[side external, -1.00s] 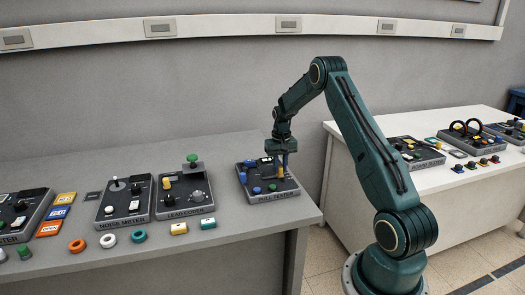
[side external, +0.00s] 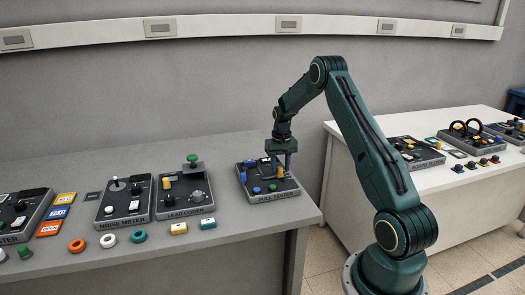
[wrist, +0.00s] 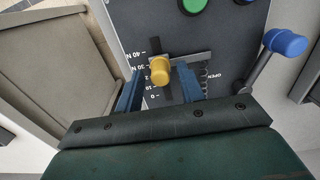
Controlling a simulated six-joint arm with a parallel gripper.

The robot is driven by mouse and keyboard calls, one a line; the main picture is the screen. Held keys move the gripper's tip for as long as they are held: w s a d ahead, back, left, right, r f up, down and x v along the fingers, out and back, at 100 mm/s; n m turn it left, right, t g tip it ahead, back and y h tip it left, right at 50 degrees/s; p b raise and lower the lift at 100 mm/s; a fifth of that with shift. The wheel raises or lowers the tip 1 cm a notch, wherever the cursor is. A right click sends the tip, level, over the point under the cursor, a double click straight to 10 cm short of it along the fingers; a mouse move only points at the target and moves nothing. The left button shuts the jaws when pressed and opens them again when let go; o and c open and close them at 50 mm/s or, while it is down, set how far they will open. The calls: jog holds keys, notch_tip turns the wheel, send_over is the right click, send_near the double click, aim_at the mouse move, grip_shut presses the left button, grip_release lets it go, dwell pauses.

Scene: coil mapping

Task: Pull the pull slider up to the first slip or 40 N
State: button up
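The pull tester (side external: 262,198) is a dark panel at the right end of the near bench. Its pull slider has a yellow knob (wrist: 159,72), which also shows under my gripper in the side view (side external: 281,171). In the wrist view the knob stands beside a white scale (wrist: 140,70) with marks from 0 to 40 N, level with its middle to upper part. My gripper (wrist: 160,76) has its two blue fingers apart, one on each side of the knob, with visible gaps. My gripper (side external: 281,168) points down over the panel. Whether the fingertips reach down to the knob's height is unclear.
A blue-tipped lever (wrist: 284,42) and a green knob (wrist: 192,5) are near the slider on the panel. The lead comb-like box (side external: 187,212) and noise meter (side external: 122,221) stand left along the bench. A second white bench (side external: 470,180) lies to the right.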

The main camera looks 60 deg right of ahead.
aim_at(280, 167)
jog(key=shift+r, duration=0.1)
jog(key=shift+r, duration=3.4)
jog(key=shift+w+a+r, duration=0.1)
jog(key=shift+a+r, duration=0.3)
jog(key=shift+r, duration=0.05)
jog(key=s+a+r+n+t+h, duration=0.1)
jog(key=s+a+r+n, duration=0.1)
jog(key=a+r, duration=0.75)
jog(key=s+a+r+n+t, duration=0.1)
jog(key=s+a+r+n, duration=0.1)
jog(key=a+r, duration=0.75)
jog(key=s+a+f+n+t+y, duration=0.1)
jog(key=s+a+n+t, duration=0.2)
jog(key=s+a, duration=1.4)
jog(key=shift+s+a+n+t, duration=0.15)
jog(key=shift+s+n+t, duration=0.15)
jog(key=shift+s+n, duration=0.8)
